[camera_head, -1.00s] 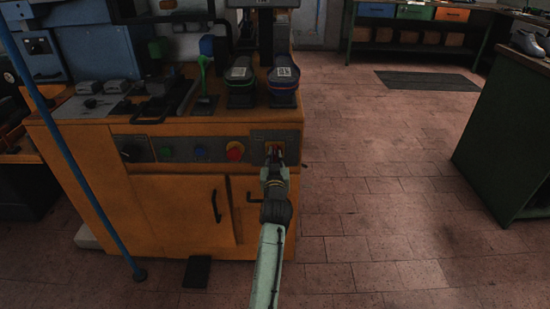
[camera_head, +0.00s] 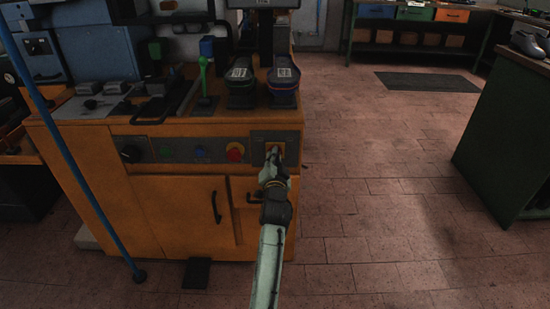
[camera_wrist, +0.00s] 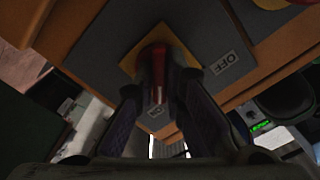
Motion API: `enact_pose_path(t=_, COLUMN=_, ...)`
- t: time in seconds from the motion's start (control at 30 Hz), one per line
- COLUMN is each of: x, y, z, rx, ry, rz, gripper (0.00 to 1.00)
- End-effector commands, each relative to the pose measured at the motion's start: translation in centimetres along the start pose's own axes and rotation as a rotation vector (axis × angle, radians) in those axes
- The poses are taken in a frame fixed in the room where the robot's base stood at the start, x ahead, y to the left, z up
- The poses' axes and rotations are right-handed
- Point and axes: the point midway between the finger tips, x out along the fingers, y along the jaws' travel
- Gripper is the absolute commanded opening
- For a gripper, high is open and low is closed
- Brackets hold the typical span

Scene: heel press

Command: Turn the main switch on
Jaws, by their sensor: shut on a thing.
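The main switch is a red handle (camera_wrist: 158,78) on a yellow square plate (camera_wrist: 186,56), mounted on a grey panel. In the wrist view its handle stands between the two fingers of my gripper (camera_wrist: 162,92), which is shut on it. A label reading OFF (camera_wrist: 225,63) is to the right of the plate. A second small label (camera_wrist: 154,110), probably ON, shows between the fingers, near the handle's lower end. In the head view my gripper (camera_head: 273,160) is at the switch panel (camera_head: 290,136) and hides most of the switch.
The orange machine cabinet (camera_head: 180,205) carries a black knob (camera_head: 132,153), green and blue buttons, and a red emergency button (camera_head: 235,152) just left of the switch. Two shoe forms stand on top. A blue pole (camera_head: 80,165) is at the left.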

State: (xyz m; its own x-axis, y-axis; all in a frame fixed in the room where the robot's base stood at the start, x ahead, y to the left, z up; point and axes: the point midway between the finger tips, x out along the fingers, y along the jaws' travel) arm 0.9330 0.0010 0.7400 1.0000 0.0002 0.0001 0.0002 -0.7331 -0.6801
Motion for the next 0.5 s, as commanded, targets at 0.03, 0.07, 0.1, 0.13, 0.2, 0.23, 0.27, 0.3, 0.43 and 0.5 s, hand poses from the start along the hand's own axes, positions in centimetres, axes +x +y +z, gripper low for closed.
enact_pose_path(t=0.03, x=0.01, y=-0.07, z=-0.02, rx=0.015, ry=0.0, rz=-0.001, gripper=0.0)
enact_pose_path(t=0.07, x=0.01, y=-0.07, z=-0.02, rx=0.022, ry=0.0, rz=-0.001, gripper=0.0)
enact_pose_path(t=0.1, x=0.01, y=-0.07, z=-0.02, rx=0.031, ry=0.0, rz=-0.001, gripper=0.0)
enact_pose_path(t=0.13, x=0.01, y=-0.07, z=-0.02, rx=0.037, ry=0.0, rz=-0.001, gripper=0.0)
enact_pose_path(t=0.2, x=0.02, y=-0.07, z=-0.03, rx=0.046, ry=0.0, rz=-0.001, gripper=0.0)
enact_pose_path(t=0.23, x=0.01, y=-0.07, z=-0.03, rx=0.049, ry=0.0, rz=-0.001, gripper=0.0)
enact_pose_path(t=0.27, x=0.01, y=-0.06, z=-0.03, rx=0.051, ry=0.0, rz=-0.001, gripper=0.0)
enact_pose_path(t=0.3, x=0.02, y=-0.06, z=-0.03, rx=0.053, ry=0.0, rz=-0.001, gripper=0.0)
enact_pose_path(t=0.43, x=0.02, y=-0.06, z=-0.03, rx=0.055, ry=0.0, rz=-0.001, gripper=0.0)
enact_pose_path(t=0.5, x=0.02, y=-0.06, z=-0.03, rx=0.055, ry=0.0, rz=-0.001, gripper=0.0)
